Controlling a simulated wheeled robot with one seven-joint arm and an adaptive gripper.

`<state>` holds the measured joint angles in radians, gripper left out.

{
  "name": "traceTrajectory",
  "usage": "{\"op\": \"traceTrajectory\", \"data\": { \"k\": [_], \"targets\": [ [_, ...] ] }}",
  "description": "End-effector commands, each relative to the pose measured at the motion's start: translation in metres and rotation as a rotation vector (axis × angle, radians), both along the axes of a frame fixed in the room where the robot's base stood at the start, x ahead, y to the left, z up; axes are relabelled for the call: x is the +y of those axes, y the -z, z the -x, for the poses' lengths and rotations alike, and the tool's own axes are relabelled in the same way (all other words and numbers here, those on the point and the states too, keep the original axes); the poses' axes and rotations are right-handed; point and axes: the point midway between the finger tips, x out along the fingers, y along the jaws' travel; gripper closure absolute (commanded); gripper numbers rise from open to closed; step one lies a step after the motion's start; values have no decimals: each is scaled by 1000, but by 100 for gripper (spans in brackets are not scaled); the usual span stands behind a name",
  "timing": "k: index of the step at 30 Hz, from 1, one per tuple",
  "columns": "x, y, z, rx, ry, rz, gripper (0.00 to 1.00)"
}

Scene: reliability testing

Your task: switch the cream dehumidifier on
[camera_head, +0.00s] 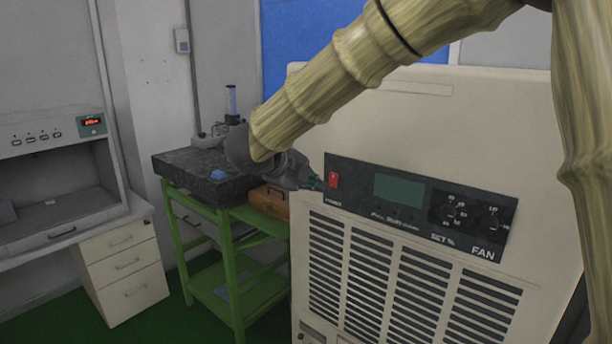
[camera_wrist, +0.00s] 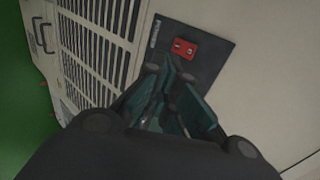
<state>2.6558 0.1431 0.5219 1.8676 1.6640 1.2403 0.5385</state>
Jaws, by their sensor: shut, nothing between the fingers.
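The cream dehumidifier (camera_head: 500,100) stands at the right, with a dark control panel (camera_head: 350,205) across its upper front. A red rocker switch (camera_head: 334,180) sits at the panel's left end, above the word POWER. The switch also shows in the wrist view (camera_wrist: 184,48), with light marks on it. My gripper (camera_head: 318,184) is shut and empty, its tip just left of the switch in the head view. In the wrist view my dark green fingers (camera_wrist: 172,75) point at the panel close to the switch. I cannot tell whether they touch it. The panel's display (camera_head: 399,190) is dark green and blank.
A green cart (camera_head: 233,255) with a dark slab (camera_head: 190,170) on top stands left of the dehumidifier. An orange case (camera_head: 270,201) is beside it. A white drawer unit (camera_head: 125,268) stands farther left. Vents (camera_head: 385,280) fill the dehumidifier's lower front.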

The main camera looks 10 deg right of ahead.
Motion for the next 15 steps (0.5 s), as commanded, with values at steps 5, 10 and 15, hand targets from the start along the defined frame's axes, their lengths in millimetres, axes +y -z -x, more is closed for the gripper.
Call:
{"op": "traceTrajectory", "data": {
  "k": [5,10,15],
  "targets": [
    [-20,15,-15,3,1,1,100],
    [-38,27,-29,2,2,0,100],
    [-54,30,-42,2,0,0,100]
  ]
}}
